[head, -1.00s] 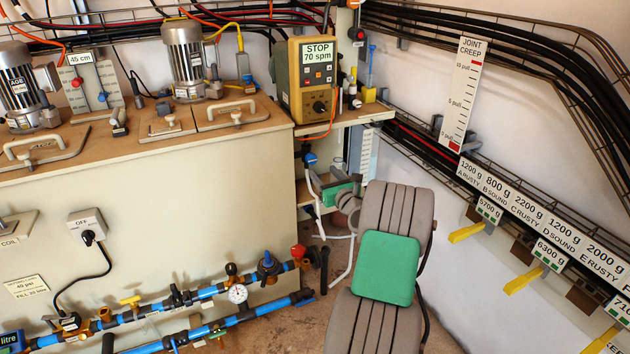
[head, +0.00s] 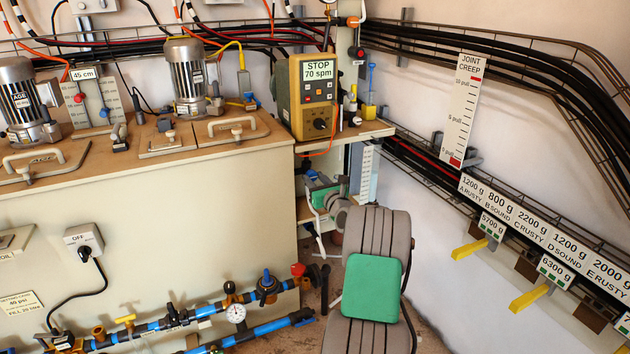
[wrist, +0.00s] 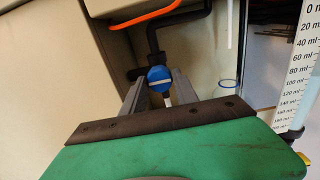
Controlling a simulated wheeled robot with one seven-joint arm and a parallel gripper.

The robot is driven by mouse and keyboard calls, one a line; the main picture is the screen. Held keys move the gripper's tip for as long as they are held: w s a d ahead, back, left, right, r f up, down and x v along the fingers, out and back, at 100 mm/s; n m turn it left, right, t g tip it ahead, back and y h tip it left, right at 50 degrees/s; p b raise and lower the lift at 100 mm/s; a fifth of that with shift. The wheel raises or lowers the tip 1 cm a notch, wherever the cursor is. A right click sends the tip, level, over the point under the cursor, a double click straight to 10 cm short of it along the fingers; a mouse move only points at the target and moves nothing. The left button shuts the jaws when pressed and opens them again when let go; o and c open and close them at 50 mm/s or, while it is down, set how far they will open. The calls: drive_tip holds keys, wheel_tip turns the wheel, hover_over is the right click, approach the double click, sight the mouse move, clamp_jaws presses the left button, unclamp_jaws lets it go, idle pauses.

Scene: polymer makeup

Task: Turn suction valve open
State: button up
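The suction valve seems to be the blue round knob (wrist: 160,78) with a white bar across it, on a dark pipe in the wrist view. The bar lies nearly level, slightly tilted. My gripper (wrist: 160,93) is open, its two grey fingers pointing at the knob, one to its left and one to its right. I cannot tell whether they touch it. A small white stem shows below the knob between the fingers. In the head view my gripper (head: 313,183) is at the shelf opening under the yellow control box, and it mostly hides the valve.
The yellow box (head: 314,95) reads STOP 70 spm. A cream tank (head: 180,210) stands left of the opening. In the wrist view, an orange tube (wrist: 145,18) runs above the valve and a millilitre-marked cylinder (wrist: 298,90) stands at right. Blue pipes (head: 190,325) run low at left.

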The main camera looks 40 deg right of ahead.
clamp_jaws()
drive_tip(key=shift+n, duration=0.4)
drive_tip(key=n, duration=0.4)
drive_tip(key=shift+n, duration=0.4)
drive_tip(key=n, duration=0.3)
drive_tip(key=shift+f+n+b, duration=0.1)
drive_tip(key=shift+n+b, duration=0.2)
drive_tip(key=shift+b, duration=0.1)
drive_tip(key=n+b, duration=0.2)
drive_tip(key=n, duration=0.4)
drive_tip(key=shift+n+b, duration=0.65)
drive_tip(key=shift+n, duration=0.65)
